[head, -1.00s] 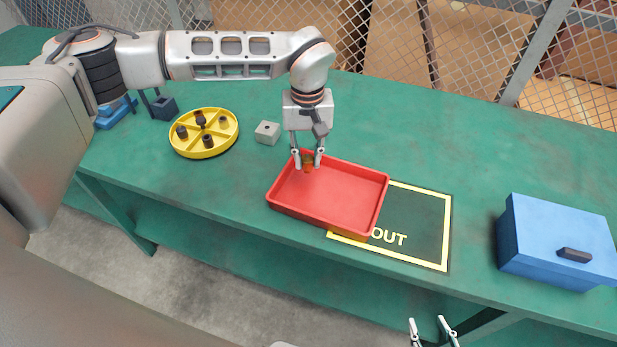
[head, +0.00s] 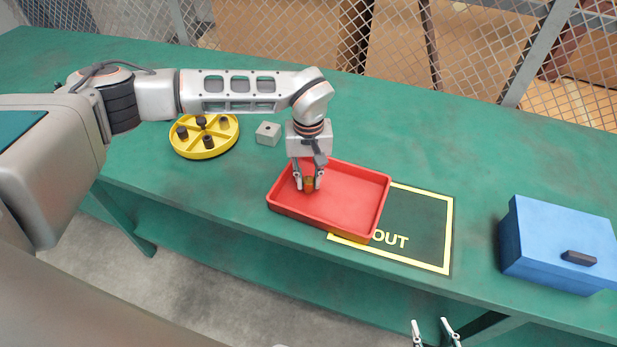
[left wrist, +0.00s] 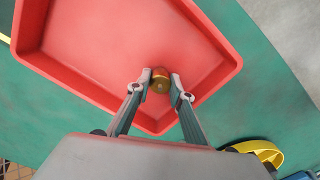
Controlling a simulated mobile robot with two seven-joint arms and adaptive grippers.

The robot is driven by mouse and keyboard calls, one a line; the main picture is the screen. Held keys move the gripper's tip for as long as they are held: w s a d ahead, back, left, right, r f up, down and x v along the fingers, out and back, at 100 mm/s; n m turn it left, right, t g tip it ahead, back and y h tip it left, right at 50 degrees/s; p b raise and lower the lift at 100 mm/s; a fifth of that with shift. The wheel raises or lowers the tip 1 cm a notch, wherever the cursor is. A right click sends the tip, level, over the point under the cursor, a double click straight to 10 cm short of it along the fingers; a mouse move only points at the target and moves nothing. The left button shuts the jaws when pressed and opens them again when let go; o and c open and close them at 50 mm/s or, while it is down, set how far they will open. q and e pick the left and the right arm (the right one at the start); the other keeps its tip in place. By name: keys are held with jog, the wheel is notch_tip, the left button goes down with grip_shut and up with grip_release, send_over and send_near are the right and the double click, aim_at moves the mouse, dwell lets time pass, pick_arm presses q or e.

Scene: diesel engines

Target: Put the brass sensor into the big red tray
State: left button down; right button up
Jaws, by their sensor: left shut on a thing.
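The brass sensor (head: 309,184) is a small brass-coloured piece between the fingers of my left gripper (head: 308,187). My left gripper is shut on it and points down inside the outline of the big red tray (head: 350,195). In the left wrist view the sensor (left wrist: 160,82) sits between both fingertips (left wrist: 160,88), over the tray floor (left wrist: 110,45) near one corner. I cannot tell whether the sensor touches the floor. My right gripper (head: 435,333) shows only its fingertips at the bottom edge, apart and with nothing visible between them.
A yellow round tray (head: 215,147) with several dark pieces stands on the left of the green bench (head: 480,150). A grey block (head: 268,133) is beside it. The red tray overlaps the yellow-framed OUT mat (head: 425,225). A blue box (head: 555,240) stands at the right.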

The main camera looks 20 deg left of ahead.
aim_at(309, 179)
pick_arm(q)
jog(key=c, duration=1.8)
grip_release()
jog(key=shift+f, duration=0.1)
jog(key=shift+r, duration=0.6)
notch_tip(309, 179, up, 11)
jog(key=shift+r+p, duration=0.1)
jog(key=shift+p, duration=0.35)
